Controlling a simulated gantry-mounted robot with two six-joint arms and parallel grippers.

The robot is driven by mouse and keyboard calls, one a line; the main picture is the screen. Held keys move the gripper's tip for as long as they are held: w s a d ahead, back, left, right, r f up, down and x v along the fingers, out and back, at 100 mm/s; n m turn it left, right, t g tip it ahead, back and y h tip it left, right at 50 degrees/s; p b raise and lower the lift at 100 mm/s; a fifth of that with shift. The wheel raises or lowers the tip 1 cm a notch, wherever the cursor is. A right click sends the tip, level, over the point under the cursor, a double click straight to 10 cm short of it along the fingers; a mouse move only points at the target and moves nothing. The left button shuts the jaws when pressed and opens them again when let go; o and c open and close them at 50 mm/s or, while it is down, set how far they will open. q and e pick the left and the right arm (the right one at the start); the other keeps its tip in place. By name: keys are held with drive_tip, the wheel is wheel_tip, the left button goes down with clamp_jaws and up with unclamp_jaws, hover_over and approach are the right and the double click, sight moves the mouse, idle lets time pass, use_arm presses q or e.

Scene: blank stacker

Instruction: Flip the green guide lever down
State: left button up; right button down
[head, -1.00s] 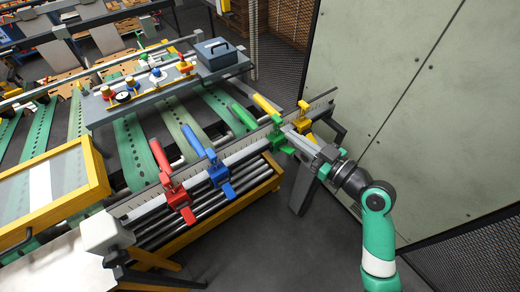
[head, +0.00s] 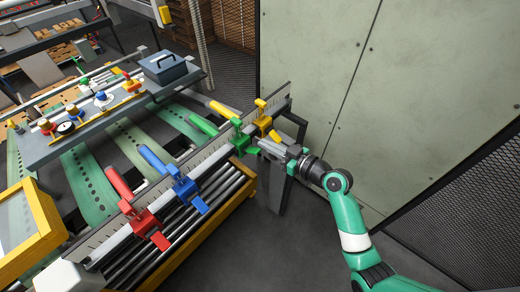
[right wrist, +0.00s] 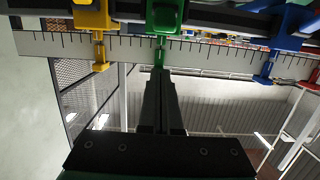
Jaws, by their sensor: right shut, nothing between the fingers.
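The green guide (head: 239,138) is clamped on the ruled rail between the blue and yellow ones. Its green bar (head: 203,125) slopes up and back over the conveyor, and a short green tab (head: 247,150) sticks out at the front. My right gripper (head: 262,146) is at the front of the rail, just right of the green tab. In the right wrist view its shut, empty fingers (right wrist: 162,78) point at the green guide (right wrist: 164,17), just short of its narrow lower stem (right wrist: 159,52). Whether they touch it, I cannot tell. My left gripper is not in view.
The yellow guide (head: 263,121) is close beside my right gripper. The blue guide (head: 186,189) and red guide (head: 143,222) are farther left along the rail (head: 215,160). Rollers (head: 215,192) lie below it. A grey wall panel (head: 390,90) stands to the right.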

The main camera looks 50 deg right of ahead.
sight(260, 150)
drive_tip(key=w, duration=0.4)
drive_tip(key=shift+a+f, duration=0.15)
drive_tip(key=shift+f, duration=0.1)
drive_tip(key=f, duration=0.3)
drive_tip(key=shift+s+f, duration=0.1)
drive_tip(key=shift+s, duration=0.25)
drive_tip(key=shift+s+f, duration=0.2)
drive_tip(key=shift+f, duration=0.1)
